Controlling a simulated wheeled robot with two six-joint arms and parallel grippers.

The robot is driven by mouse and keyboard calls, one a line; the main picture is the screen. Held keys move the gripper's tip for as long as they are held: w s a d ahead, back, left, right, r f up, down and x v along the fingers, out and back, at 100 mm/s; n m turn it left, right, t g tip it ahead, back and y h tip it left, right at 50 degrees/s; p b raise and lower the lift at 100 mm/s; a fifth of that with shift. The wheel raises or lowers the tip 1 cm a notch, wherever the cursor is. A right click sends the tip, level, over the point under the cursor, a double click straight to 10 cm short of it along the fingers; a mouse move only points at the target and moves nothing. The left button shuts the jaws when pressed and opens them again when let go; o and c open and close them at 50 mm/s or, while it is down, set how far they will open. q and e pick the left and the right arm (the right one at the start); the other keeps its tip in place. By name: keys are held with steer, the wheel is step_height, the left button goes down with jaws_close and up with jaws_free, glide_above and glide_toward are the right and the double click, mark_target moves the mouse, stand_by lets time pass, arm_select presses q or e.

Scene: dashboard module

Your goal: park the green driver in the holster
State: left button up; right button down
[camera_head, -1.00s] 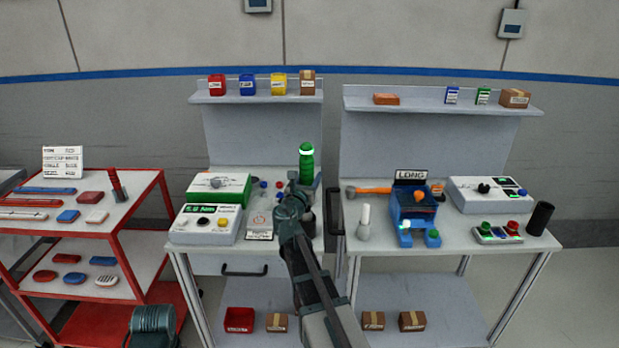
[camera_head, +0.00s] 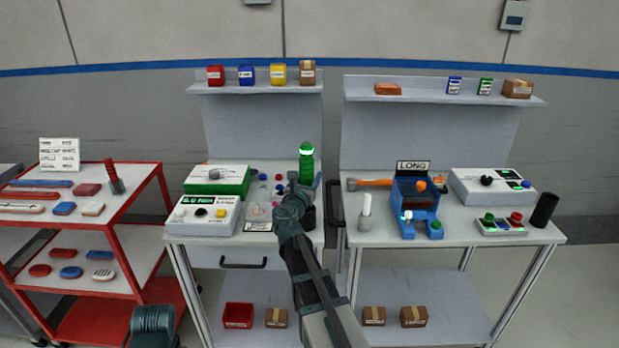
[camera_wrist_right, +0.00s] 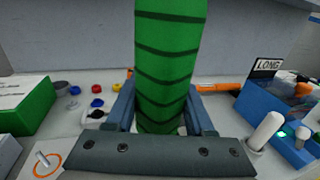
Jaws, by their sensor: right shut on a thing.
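The green driver (camera_head: 306,165) stands upright above the left bench, with a pale band near its top. My right gripper (camera_head: 293,196) is shut on it. In the right wrist view the ribbed green driver (camera_wrist_right: 170,65) rises between the two fingers (camera_wrist_right: 165,115); its lower end is hidden by the gripper. A dark cup-like holder (camera_head: 309,217), possibly the holster, shows just beside the gripper, near the bench's right edge. I cannot tell whether the driver's tip touches it. Only a dark part of my left arm shows at the bottom left.
The left bench carries a green-and-white box (camera_head: 217,181), a button panel (camera_head: 204,215) and small coloured knobs. On the right bench are a blue LONG fixture (camera_head: 414,207), an orange-handled hammer (camera_head: 371,184), a white peg (camera_head: 366,212) and a black cylinder (camera_head: 544,210). A red cart (camera_head: 137,208) stands left.

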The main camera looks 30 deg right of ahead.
steer(key=shift+f+b, duration=0.55)
steer(key=shift+b, duration=0.05)
stand_by(0.8)
steer(key=shift+c, duration=1)
jaws_free()
steer(key=v, duration=1.4)
steer(key=shift+d, duration=0.2)
steer(key=x, duration=1.3)
steer(key=shift+w+d, duration=0.15)
steer(key=shift+w, duration=0.2)
